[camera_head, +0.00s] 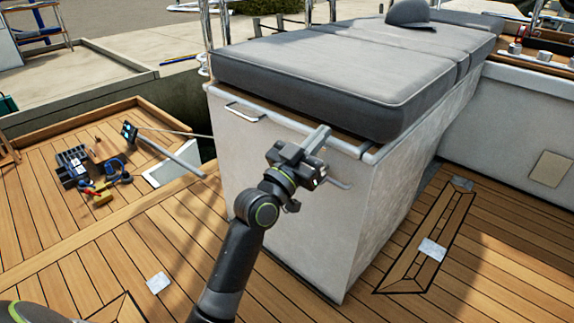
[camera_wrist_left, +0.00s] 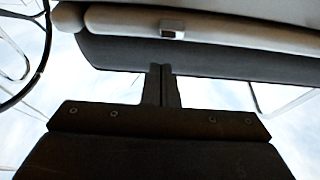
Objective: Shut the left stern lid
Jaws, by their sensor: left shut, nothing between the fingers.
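The pale seat locker (camera_head: 290,215) stands mid-view with a grey cushion (camera_head: 330,70) on top. I take its cushioned top as the stern lid; I cannot tell whether it is fully down. A thin wooden edge shows under the cushion. My left gripper (camera_head: 320,136) is shut and empty at the locker's near top rim, just below the cushion's front edge. In the left wrist view the shut fingers (camera_wrist_left: 161,70) point up at the dark underside (camera_wrist_left: 200,55), below a pale rim (camera_wrist_left: 235,32) with a small metal fitting. Contact is unclear. My right gripper is out of view.
A metal handle (camera_head: 245,112) sits on the locker's left face. A grey cap (camera_head: 408,14) lies on the cushion. Tools (camera_head: 95,170) lie on the deck at left. A framed floor hatch (camera_head: 430,245) is at right.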

